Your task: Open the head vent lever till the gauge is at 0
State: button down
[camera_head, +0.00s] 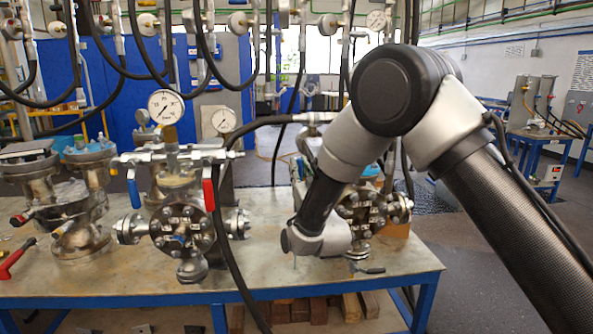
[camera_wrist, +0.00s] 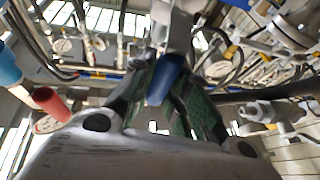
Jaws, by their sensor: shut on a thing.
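My gripper (camera_wrist: 165,95) is shut on a blue lever handle (camera_wrist: 166,78), which sits between its two dark green-grey fingers in the wrist view. In the head view my forearm and wrist hide the gripper and this lever, in front of the right flanged vessel (camera_head: 362,208). The left vessel (camera_head: 180,232) carries a blue lever (camera_head: 133,189) and a red lever (camera_head: 208,194), both hanging down. A large round gauge (camera_head: 166,107) stands above it, with a smaller gauge (camera_head: 223,120) to its right. Their exact readings are too small to tell.
The vessels stand on a metal-topped bench (camera_head: 110,280) with a blue frame. Another steel vessel (camera_head: 80,215) and a red-handled tool (camera_head: 15,258) are at the left. Black hoses hang across the scene. In the wrist view a red handle (camera_wrist: 50,103) is close at the left.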

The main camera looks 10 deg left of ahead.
jog(key=shift+f, duration=0.1)
dwell(0.3)
jog(key=c, duration=1.3)
grip_release()
jog(key=shift+c, duration=0.2)
jog(key=v, duration=1.2)
jog(key=shift+d, duration=0.1)
